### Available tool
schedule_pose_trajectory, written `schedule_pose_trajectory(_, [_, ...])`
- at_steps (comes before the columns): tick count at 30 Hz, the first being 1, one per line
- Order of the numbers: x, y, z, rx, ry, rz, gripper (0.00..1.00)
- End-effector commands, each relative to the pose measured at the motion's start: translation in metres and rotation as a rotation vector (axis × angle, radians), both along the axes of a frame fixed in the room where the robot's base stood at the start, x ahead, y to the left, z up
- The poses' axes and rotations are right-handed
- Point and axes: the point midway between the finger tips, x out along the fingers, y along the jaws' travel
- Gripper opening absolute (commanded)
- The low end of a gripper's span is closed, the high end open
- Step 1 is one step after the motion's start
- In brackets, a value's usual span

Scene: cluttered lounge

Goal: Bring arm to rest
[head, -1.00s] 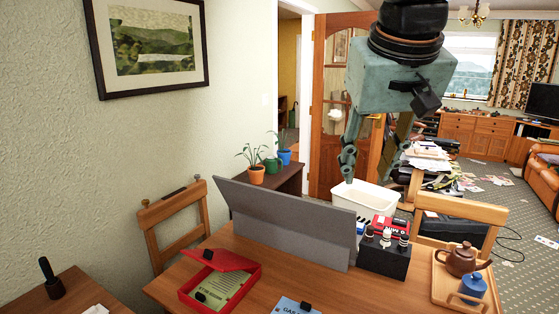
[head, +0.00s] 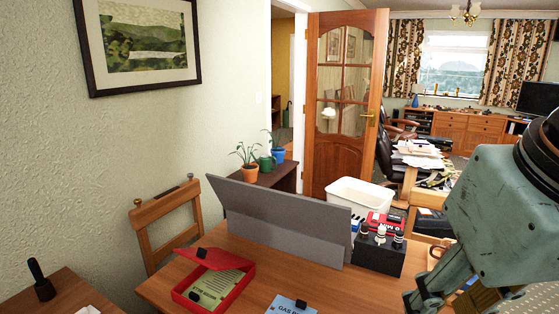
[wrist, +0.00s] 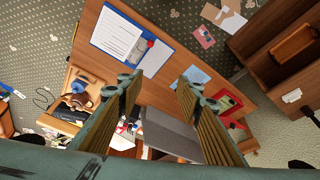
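My gripper (head: 462,297) is at the lower right of the head view, close to the camera, with part of it cut off by the frame edge. In the wrist view my gripper (wrist: 160,92) shows its two ribbed fingers wide apart with nothing between them. It is above the wooden table (wrist: 165,95), with clear air between it and the things there. The table also shows in the head view (head: 340,287).
On the table are a grey divider panel (head: 285,222), an open red box (head: 213,280), a black holder with bottles (head: 378,255) and a blue booklet (head: 290,306). A white bin (head: 360,197) stands behind. A chair (head: 168,225) is at left.

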Motion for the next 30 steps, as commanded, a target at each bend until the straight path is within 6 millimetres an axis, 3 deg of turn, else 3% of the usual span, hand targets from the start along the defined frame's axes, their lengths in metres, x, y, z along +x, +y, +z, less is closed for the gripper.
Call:
schedule_pose_trajectory(6, [-0.024,-0.001,-0.016,0.007,0.011,-0.006,0.33])
schedule_pose_trajectory(17, [-0.028,-0.001,-0.018,0.010,0.013,-0.006,0.33])
schedule_pose_trajectory(27, [-0.015,0.001,-0.010,0.012,0.013,-0.015,0.02])
schedule_pose_trajectory(30, [-0.004,0.002,-0.003,0.015,0.014,-0.027,0.00])
